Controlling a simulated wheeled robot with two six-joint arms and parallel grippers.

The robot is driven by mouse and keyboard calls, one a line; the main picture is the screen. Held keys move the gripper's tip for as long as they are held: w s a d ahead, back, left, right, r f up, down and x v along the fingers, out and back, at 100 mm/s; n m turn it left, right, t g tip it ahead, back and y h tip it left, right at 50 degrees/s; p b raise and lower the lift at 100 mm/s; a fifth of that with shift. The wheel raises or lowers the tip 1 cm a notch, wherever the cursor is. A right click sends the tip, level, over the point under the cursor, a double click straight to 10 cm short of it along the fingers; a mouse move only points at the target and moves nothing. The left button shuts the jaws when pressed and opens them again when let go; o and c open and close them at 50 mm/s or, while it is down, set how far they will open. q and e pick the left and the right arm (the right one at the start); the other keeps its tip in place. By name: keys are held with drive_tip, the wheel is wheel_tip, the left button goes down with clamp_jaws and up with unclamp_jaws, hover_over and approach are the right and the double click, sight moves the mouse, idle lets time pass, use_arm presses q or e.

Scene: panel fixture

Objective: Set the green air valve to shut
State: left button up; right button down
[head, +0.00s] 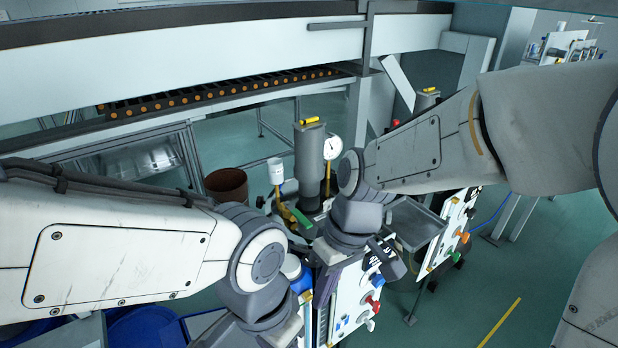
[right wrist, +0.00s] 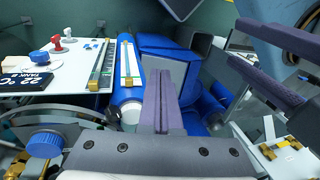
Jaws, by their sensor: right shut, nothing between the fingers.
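The green air valve (head: 300,216) shows in the head view as a small green lever on brass fittings, beside the grey cylinder and just left of my right wrist. I cannot make out its lever in the right wrist view. My right gripper (head: 324,285) points down beside the white panel, below and to the right of the valve. In the right wrist view its purple fingers (right wrist: 162,82) are together and hold nothing. My left gripper (right wrist: 275,62) shows at the right of that view, with its two purple fingers apart and empty. In the head view its fingers are hidden.
A grey cylinder (head: 309,165) and a round gauge (head: 327,147) stand behind the valve. A white panel (head: 352,300) with colored knobs is below my right wrist. A brown open container (head: 227,186) stands to the left. Blue bins (head: 150,327) lie at lower left.

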drive_tip(key=w+d+r+y+p, duration=0.1)
drive_tip(key=w+r+y+p, duration=0.1)
drive_tip(key=w+r+p, duration=0.7)
drive_tip(key=t+y+p, duration=0.2)
drive_tip(key=y+p, duration=0.1)
drive_tip(key=p, duration=0.2)
approach(297, 214)
drive_tip(key=w+d+r, duration=0.2)
drive_tip(key=w+d, duration=0.1)
drive_tip(key=d, duration=0.4)
drive_tip(key=shift+n, duration=0.4)
drive_tip(key=x, duration=0.3)
drive_tip(key=p+x, duration=0.1)
drive_tip(key=x, duration=0.2)
drive_tip(key=p+x, duration=0.1)
drive_tip(key=x, duration=0.2)
drive_tip(key=shift+s+d+f, duration=0.15)
drive_tip(key=shift+s+f, duration=0.2)
drive_tip(key=shift+f, duration=0.05)
drive_tip(key=s+a+p, duration=0.2)
drive_tip(key=shift+a, duration=0.35)
use_arm(q)
wheel_tip(297, 214, up, 22)
drive_tip(key=shift+f, duration=0.15)
use_arm(e)
drive_tip(key=shift+s+a+f, duration=0.1)
drive_tip(key=shift+a+f, duration=0.05)
drive_tip(key=shift+a, duration=0.15)
